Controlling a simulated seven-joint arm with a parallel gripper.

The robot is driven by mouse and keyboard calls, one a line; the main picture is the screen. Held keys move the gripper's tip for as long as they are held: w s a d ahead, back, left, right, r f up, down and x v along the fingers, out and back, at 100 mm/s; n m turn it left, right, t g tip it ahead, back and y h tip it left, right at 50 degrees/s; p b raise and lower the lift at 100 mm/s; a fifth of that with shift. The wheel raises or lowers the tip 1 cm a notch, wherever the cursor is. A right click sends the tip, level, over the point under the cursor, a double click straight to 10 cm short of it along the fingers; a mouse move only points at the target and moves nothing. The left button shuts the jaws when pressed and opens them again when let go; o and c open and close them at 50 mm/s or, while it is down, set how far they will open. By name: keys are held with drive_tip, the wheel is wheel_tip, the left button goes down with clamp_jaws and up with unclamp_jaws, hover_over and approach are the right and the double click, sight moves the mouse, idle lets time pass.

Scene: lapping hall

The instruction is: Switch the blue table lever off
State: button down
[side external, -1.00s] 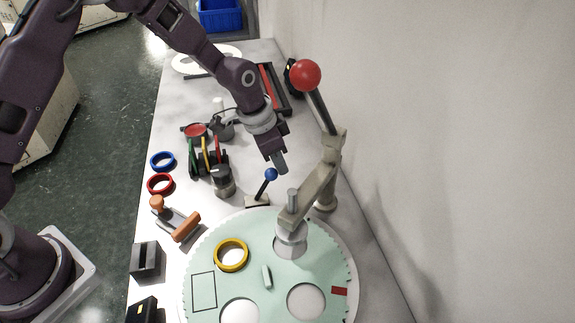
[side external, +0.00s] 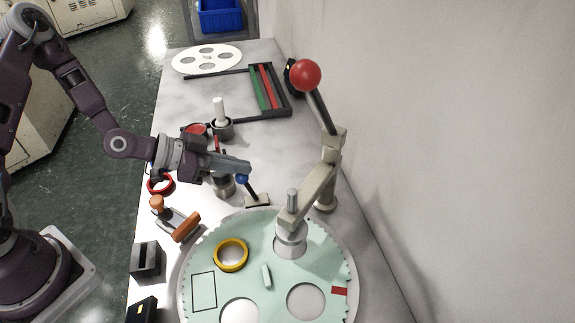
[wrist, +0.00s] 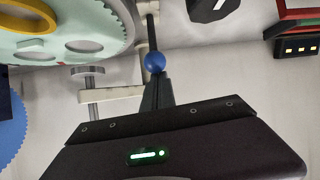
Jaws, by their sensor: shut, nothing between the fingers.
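The blue table lever has a blue ball knob (side external: 242,179) on a dark stick, rising from a small pale base (side external: 257,201) behind the green disc. Its stick leans to the left in the side view. In the wrist view the blue knob (wrist: 155,62) sits right at the fingertips, with the dark stick beyond it. My gripper (side external: 248,166) is shut and empty, reaching in from the left. Its fingertips are just above and beside the knob; I cannot tell whether they touch it.
A lapping machine arm with a red ball (side external: 306,75) stands on the right, over the toothed green disc (side external: 255,300). A rack (side external: 268,88) lies at the back.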

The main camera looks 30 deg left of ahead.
drive_tip(key=shift+s+a+f+t+h, duration=0.3)
drive_tip(key=shift+s+a+f+t, duration=0.1)
drive_tip(key=shift+s+a, duration=0.2)
drive_tip(key=shift+s+a+f+t+h, duration=0.3)
drive_tip(key=shift+s+a+f, duration=0.1)
drive_tip(key=shift+s+a, duration=0.2)
drive_tip(key=shift+a+f, duration=0.1)
drive_tip(key=shift+f, duration=0.1)
wheel_tip(320, 180, up, 4)
drive_tip(key=w+d, duration=0.1)
drive_tip(key=w, duration=0.1)
drive_tip(key=f+v, duration=0.1)
drive_tip(key=v, duration=1.8)
drive_tip(key=shift+s+a+f, duration=0.25)
drive_tip(key=shift+s+f, duration=0.05)
drive_tip(key=shift+s, duration=0.25)
